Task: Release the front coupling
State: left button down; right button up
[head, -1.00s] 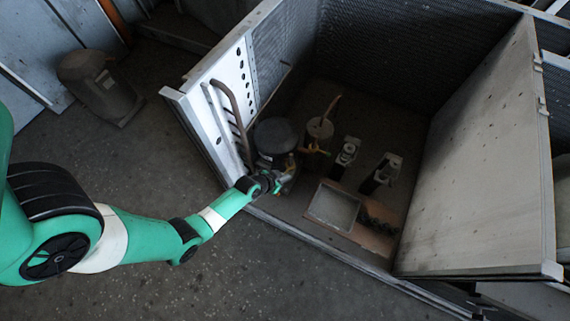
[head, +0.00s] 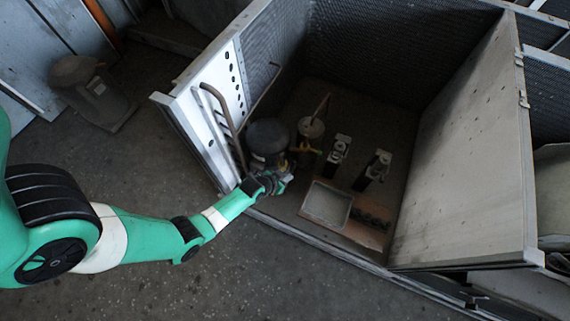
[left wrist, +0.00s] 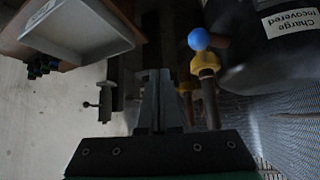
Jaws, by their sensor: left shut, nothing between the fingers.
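A dark cylinder (head: 267,135) stands inside the open housing at its front left. In the left wrist view its label reads "Charge recovered" (left wrist: 289,20). Beside it a yellow fitting (left wrist: 204,64) with a blue ball (left wrist: 199,39) sits on a brown stem; I cannot tell whether this is the front coupling. My left gripper (head: 287,178) is at the housing's front edge, just in front of the dark cylinder. In the left wrist view its fingers (left wrist: 160,78) are shut and empty, left of the yellow fitting and apart from it in the picture. My right gripper is not in view.
A second, smaller cylinder (head: 311,127), two upright dark-and-white units (head: 338,150) and a tray (head: 326,205) on a brown board stand inside. The open door panel (head: 468,150) bounds the right. A bent pipe (head: 226,112) runs along the left wall. Floor in front is clear.

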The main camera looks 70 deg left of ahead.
pick_arm(q)
jog(key=s+a+r+p, duration=0.3)
jog(key=s+a+r, duration=0.1)
jog(key=r, duration=0.3)
jog(key=shift+s, duration=0.75)
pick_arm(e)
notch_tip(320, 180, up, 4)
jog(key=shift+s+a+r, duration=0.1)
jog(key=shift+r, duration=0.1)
